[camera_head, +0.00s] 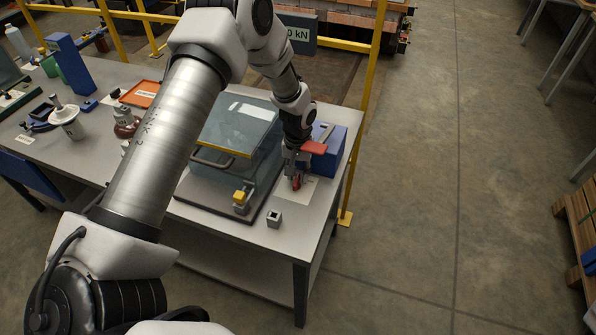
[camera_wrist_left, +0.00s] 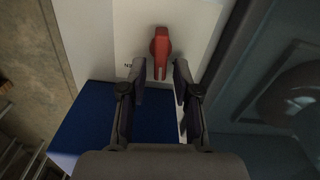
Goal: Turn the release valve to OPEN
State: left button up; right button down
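The release valve shows in the left wrist view as a red handle (camera_wrist_left: 160,48) on a white plate (camera_wrist_left: 190,20). Its narrow end points down the picture, toward my gripper. Part of a printed word shows left of it, too cut off to read in full. In the head view the red handle (camera_head: 296,183) is small and partly covered by my left gripper (camera_head: 297,172). In the wrist view my left gripper (camera_wrist_left: 160,78) is open, its fingertips on either side of the handle's narrow end, with a gap showing on both sides. My right gripper is not in view.
A blue box (camera_head: 331,157) with a red piece on top stands close behind the gripper. A clear-lidded case (camera_head: 240,130) with a yellow latch stands left of it. A small metal block (camera_head: 274,218) lies near the table (camera_head: 300,240) edge. Open floor lies right.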

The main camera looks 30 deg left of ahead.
pick_arm(q)
grip_shut()
jog(key=m, duration=0.3)
jog(key=shift+d, duration=0.25)
jog(key=shift+o, duration=2.1)
grip_release()
